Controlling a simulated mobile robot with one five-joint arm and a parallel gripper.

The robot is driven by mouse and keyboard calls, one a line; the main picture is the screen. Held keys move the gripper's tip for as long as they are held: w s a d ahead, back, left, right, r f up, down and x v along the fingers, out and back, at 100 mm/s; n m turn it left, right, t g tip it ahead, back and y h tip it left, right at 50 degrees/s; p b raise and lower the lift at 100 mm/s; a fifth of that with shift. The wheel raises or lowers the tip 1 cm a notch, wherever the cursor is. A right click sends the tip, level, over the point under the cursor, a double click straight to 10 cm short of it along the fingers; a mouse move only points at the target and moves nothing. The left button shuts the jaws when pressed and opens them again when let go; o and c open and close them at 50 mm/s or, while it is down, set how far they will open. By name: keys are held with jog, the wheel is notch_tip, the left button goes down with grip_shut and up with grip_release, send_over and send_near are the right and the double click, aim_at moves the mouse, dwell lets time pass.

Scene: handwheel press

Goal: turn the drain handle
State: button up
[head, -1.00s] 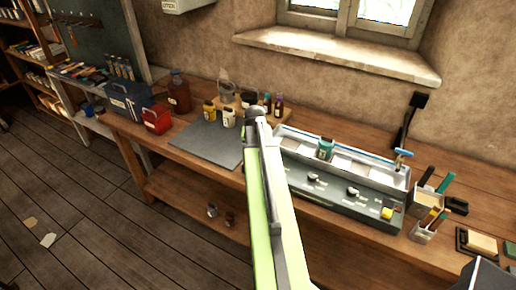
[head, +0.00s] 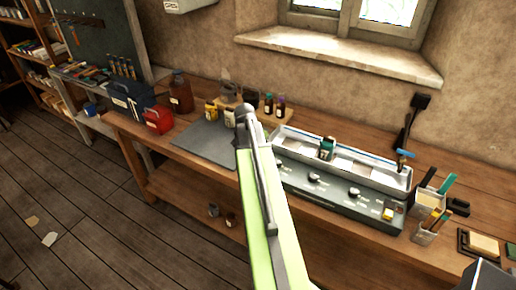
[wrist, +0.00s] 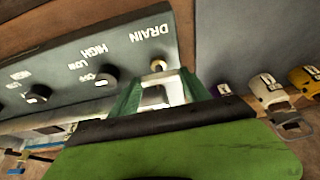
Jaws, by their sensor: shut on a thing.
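The drain handle (wrist: 157,66) shows in the wrist view as a small brass-coloured piece beside the word DRAIN on the dark control panel (wrist: 60,65). My gripper (wrist: 160,76) has its two green fingers on either side of it, shut on the handle. Pale surfaces show between the fingers, and the exact contact is hard to see. In the head view the panel (head: 325,194) is the front of a long grey unit on the bench. My green arm covers its left end, so the handle and fingertips are hidden there.
Several black knobs (head: 355,192) line the panel beside the handle. A pale tray (head: 365,172) with a green-labelled jar (head: 327,148) sits behind it. A grey mat (head: 205,143), bottles and a red box (head: 158,120) stand left on the bench. A tool cup (head: 424,236) stands right.

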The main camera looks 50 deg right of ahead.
jog(key=o, duration=1.4)
jog(key=p+v, duration=1.6)
jog(key=v, duration=0.1)
jog(key=shift+s+r, duration=0.1)
jog(key=shift+r, duration=0.1)
